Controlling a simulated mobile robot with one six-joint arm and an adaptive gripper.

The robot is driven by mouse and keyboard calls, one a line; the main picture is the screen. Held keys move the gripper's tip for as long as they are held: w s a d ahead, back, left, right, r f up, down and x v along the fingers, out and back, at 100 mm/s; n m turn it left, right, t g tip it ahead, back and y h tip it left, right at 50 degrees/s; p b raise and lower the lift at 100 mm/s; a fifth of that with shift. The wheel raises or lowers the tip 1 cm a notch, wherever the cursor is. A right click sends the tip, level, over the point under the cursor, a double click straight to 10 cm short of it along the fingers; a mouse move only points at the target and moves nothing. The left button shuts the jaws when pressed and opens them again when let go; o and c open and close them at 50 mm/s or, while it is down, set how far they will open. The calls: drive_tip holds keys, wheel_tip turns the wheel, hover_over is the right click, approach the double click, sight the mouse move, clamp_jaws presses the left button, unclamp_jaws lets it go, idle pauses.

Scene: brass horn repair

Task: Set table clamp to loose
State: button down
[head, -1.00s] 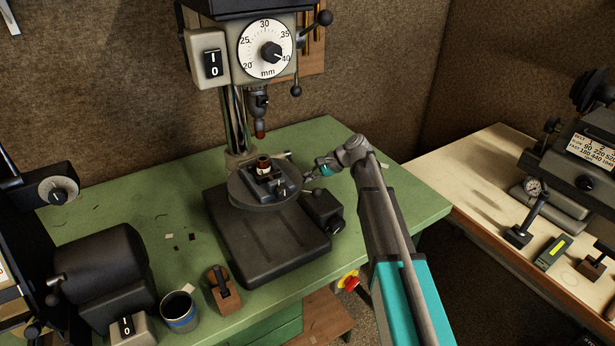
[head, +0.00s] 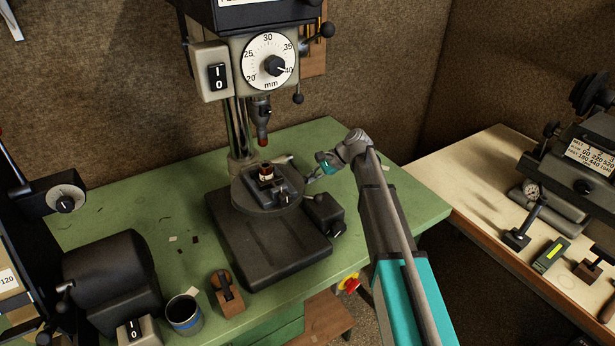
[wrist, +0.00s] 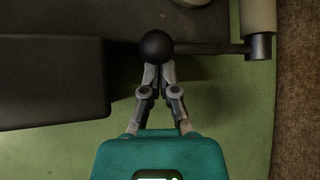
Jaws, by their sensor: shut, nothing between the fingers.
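The drill press's round table (head: 246,202) carries a dark vise with a small brown and brass-coloured piece. In the wrist view a black ball knob (wrist: 156,47) sits at the end of a dark rod that runs right towards a pale cylindrical part (wrist: 258,20). It looks like the table clamp's lever, but its setting cannot be read. My gripper (wrist: 154,68) is shut and empty, with its fingertips at the knob's near edge; contact is unclear. In the head view my gripper (head: 309,180) is just right of the round table. The knob is hard to make out there.
The dark press base (head: 268,245) lies below the table, with a black box (head: 325,214) at its right. The drill chuck (head: 261,118) hangs above. A mug (head: 184,313) and wooden block (head: 227,293) stand front left.

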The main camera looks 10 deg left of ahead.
wheel_tip(320, 180, up, 8)
drive_tip(key=p, duration=0.7)
drive_tip(key=shift+w+a, duration=0.4)
drive_tip(key=shift+w, duration=0.05)
drive_tip(key=shift+f, duration=0.1)
drive_tip(key=w+d+r+p, duration=0.4)
drive_tip(key=w+d, duration=0.2)
drive_tip(key=shift+w+d, duration=0.15)
drive_tip(key=shift+w, duration=0.05)
idle(1.3)
